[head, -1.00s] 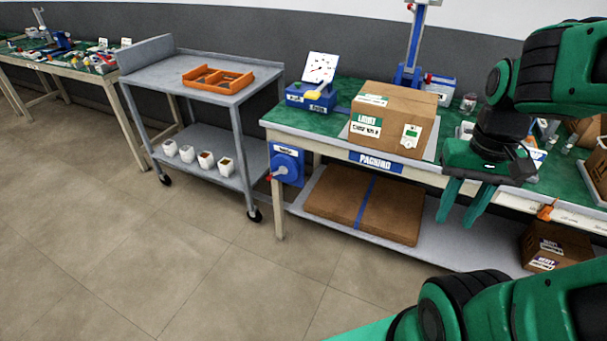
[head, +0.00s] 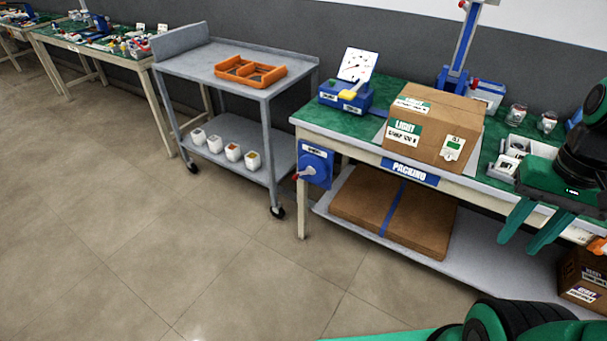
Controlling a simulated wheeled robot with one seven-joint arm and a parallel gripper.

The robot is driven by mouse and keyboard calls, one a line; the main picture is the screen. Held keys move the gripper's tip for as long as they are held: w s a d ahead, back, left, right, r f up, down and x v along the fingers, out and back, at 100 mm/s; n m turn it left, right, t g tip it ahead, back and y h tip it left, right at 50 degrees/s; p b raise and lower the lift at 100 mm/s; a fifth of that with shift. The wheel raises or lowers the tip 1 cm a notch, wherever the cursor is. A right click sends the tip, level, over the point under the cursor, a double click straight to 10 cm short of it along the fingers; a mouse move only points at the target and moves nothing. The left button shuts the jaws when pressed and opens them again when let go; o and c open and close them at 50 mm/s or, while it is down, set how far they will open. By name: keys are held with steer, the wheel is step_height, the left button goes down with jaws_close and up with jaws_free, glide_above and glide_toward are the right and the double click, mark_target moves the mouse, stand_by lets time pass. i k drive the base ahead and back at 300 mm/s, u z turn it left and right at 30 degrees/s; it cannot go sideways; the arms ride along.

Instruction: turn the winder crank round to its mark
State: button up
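A blue winder box (head: 317,162) is fixed to the left end of the packing bench's front, below the top. A crank with a red knob (head: 296,177) sticks out of it towards the lower left. A small white label is on the box's upper part; its writing and any mark are too small to read. My gripper (head: 519,247) is at the right, in front of the bench, with its green fingers pointing down and apart. It is open and empty, well to the right of the crank and not touching it.
The packing bench (head: 350,146) carries a large carton (head: 463,97), a blue dial device (head: 346,97) and a blue column (head: 462,50). A flat carton (head: 420,225) lies on its lower shelf. A grey cart (head: 208,62) stands to the left. The floor before the bench is clear.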

mark_target(310, 171)
steer(key=i, duration=0.9)
steer(key=u, duration=0.05)
